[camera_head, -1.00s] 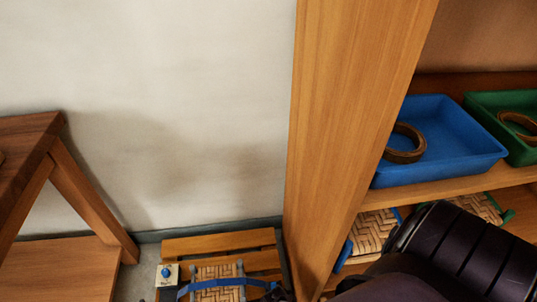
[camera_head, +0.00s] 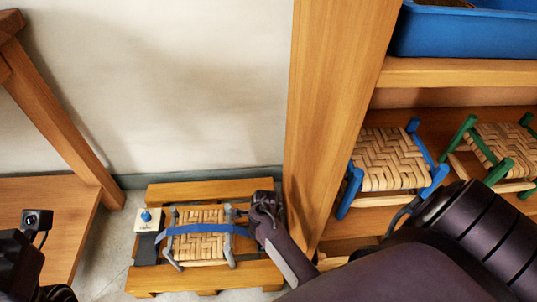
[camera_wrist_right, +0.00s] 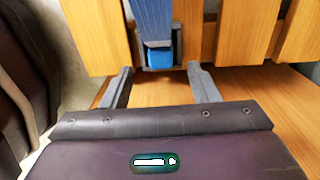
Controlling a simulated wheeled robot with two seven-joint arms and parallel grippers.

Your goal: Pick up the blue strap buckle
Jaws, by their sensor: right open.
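The blue strap buckle (camera_wrist_right: 160,58) shows in the wrist view as a bright blue block in a dark frame, at the end of the blue strap (camera_wrist_right: 152,20). In the head view the strap (camera_head: 205,229) crosses a small stool's woven seat (camera_head: 198,243); my right gripper hides its right end. My right gripper (camera_wrist_right: 160,85) is open, its two fingers apart on either side of the buckle's line, with the buckle just beyond the fingertips. It also shows in the head view (camera_head: 262,208). Only dark parts of my left arm show at the lower left; its fingers are not visible.
The stool rests on a slatted wooden pallet (camera_head: 215,188) on the floor, with a white box with a blue knob (camera_head: 146,222) beside it. A wooden shelf post (camera_head: 335,100) stands close right. Blue (camera_head: 385,160) and green (camera_head: 495,145) stools sit on the shelf.

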